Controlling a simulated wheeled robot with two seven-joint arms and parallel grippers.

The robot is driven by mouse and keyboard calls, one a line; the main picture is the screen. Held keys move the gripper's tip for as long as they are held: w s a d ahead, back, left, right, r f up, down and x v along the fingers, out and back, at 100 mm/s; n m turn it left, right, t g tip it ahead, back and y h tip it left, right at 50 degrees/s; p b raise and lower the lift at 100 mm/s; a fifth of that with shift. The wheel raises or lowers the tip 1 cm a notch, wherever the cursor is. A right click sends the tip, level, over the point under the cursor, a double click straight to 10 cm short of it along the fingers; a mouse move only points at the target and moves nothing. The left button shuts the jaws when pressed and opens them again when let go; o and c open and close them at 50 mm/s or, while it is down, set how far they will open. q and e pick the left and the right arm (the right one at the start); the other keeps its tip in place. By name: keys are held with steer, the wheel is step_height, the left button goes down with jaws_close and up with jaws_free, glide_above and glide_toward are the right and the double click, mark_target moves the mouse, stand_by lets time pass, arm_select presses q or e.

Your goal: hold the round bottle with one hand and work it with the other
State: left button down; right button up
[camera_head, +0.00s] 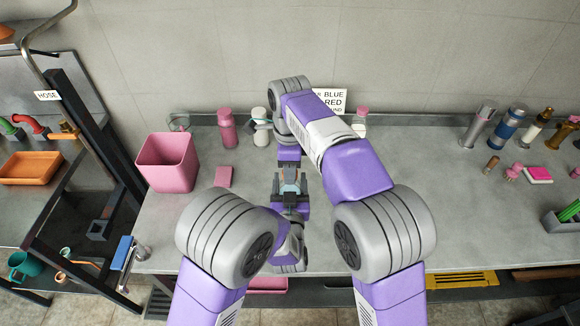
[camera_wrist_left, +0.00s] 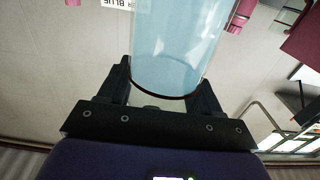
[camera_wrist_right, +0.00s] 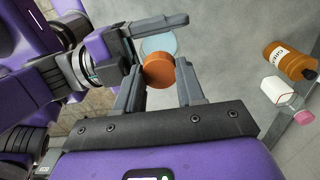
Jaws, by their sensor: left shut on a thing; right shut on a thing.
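The round bottle is pale blue and see-through. In the left wrist view the bottle (camera_wrist_left: 177,45) stands between the fingers of my left gripper (camera_wrist_left: 163,85), which is shut on it. In the right wrist view an orange round cap (camera_wrist_right: 159,70) sits at the bottle's end (camera_wrist_right: 162,44). My right gripper (camera_wrist_right: 159,84) is shut on the cap, with one finger on each side. In the head view my right gripper (camera_head: 289,172) and left gripper (camera_head: 289,194) meet over the middle of the counter, and they mostly hide the bottle and cap.
On the grey counter (camera_head: 430,225) stand a pink bin (camera_head: 168,162), a pink block (camera_head: 224,176), a pink bottle (camera_head: 227,128) and a white bottle (camera_head: 261,127). A blue bottle (camera_head: 507,128) and other small items stand at the right.

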steer(key=m, duration=0.6)
steer(key=o, duration=1.1)
steer(key=shift+r, duration=0.1)
steer(key=shift+r, duration=2.15)
steer(key=shift+c, duration=0.4)
